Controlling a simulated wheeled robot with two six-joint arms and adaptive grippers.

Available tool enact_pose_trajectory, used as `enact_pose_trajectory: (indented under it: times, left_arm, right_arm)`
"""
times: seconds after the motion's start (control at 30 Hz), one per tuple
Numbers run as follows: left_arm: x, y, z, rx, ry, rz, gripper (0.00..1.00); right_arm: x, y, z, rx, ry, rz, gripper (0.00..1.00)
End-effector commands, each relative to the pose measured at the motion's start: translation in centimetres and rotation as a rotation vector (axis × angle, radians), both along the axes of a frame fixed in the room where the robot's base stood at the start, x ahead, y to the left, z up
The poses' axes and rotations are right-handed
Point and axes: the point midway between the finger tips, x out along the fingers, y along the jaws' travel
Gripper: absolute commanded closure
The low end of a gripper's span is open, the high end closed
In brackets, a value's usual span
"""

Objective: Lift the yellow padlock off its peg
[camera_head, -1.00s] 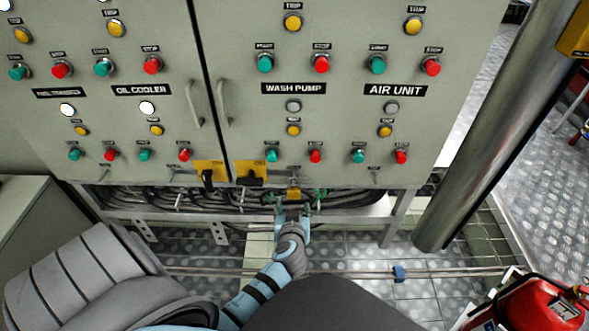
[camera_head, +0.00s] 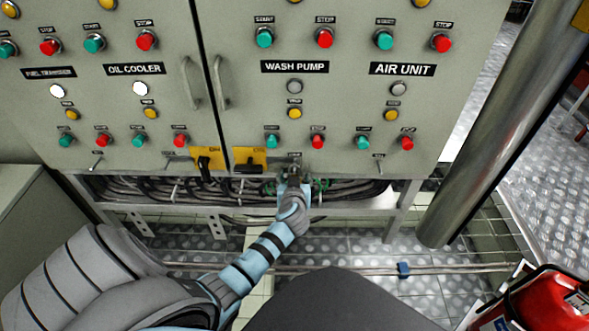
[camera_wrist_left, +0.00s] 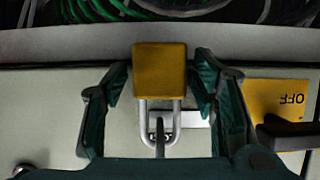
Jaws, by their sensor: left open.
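The yellow padlock (camera_wrist_left: 160,70) shows in the left wrist view, its steel shackle looped around a peg (camera_wrist_left: 160,138) on the panel. My left gripper (camera_wrist_left: 162,82) is open, with one dark green finger on each side of the padlock body. A gap shows on the left; the right finger is very close, and I cannot tell if it touches. In the head view my left gripper (camera_head: 294,174) is at the lower edge of the cabinet, below the wash pump buttons, and hides the padlock. My right gripper is not in view.
A yellow plate with a black switch handle (camera_head: 249,159) sits just left of my gripper in the head view; its OFF label (camera_wrist_left: 282,100) shows in the wrist view. Cables (camera_head: 225,191) run below the cabinet. A steel column (camera_head: 475,150) and red extinguisher (camera_head: 540,303) stand at right.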

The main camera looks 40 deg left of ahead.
Motion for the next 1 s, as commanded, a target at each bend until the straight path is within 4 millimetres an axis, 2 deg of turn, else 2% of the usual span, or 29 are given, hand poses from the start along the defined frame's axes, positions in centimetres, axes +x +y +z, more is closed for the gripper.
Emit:
enact_pose_trajectory:
  times: [0.03,0.2,0.27,0.3,1.0]
  left_arm:
    - [0.0,0.0,0.0,0.0,0.0,0.0,0.5]
    - [0.0,0.0,0.0,0.0,0.0,0.0,0.77]
    - [0.0,0.0,0.0,-0.001,0.001,0.0,0.87]
    - [0.0,0.0,0.0,0.0,0.0,0.0,0.88]
    - [0.0,0.0,2.1,0.001,0.0,0.0,0.88]
  right_arm:
    - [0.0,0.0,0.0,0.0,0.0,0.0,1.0]
    - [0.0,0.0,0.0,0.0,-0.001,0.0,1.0]
    - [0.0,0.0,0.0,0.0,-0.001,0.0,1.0]
    - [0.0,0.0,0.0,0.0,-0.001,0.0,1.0]
    - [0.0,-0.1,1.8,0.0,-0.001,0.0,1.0]
